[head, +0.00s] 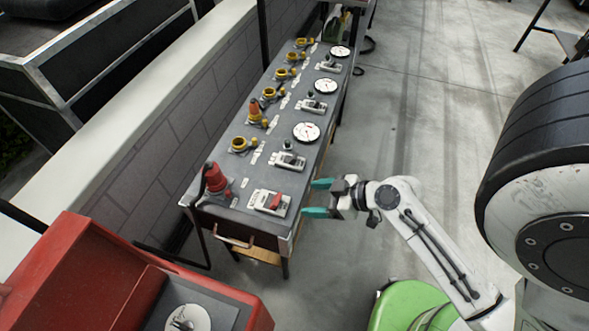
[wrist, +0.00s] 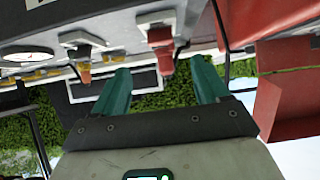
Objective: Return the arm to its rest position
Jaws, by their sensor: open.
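My gripper (head: 318,198) has two teal fingers spread apart, with nothing between them. In the head view it is just off the right edge of the grey panel table (head: 240,218), close to a switch with a red handle (head: 275,202). My white arm reaches to it from the lower right. The wrist view shows the open fingers (wrist: 162,88) from behind. Beyond them that view shows a red plug (wrist: 160,40) and, farther left, an orange plug (wrist: 85,72).
The table carries several yellow sockets (head: 240,145), round gauges (head: 306,132) and a red plug standing in the near-left corner (head: 214,178). A red box (head: 120,290) stands at the lower left. A low wall (head: 150,170) runs along the table's left. Grey floor (head: 420,120) right of the table is open.

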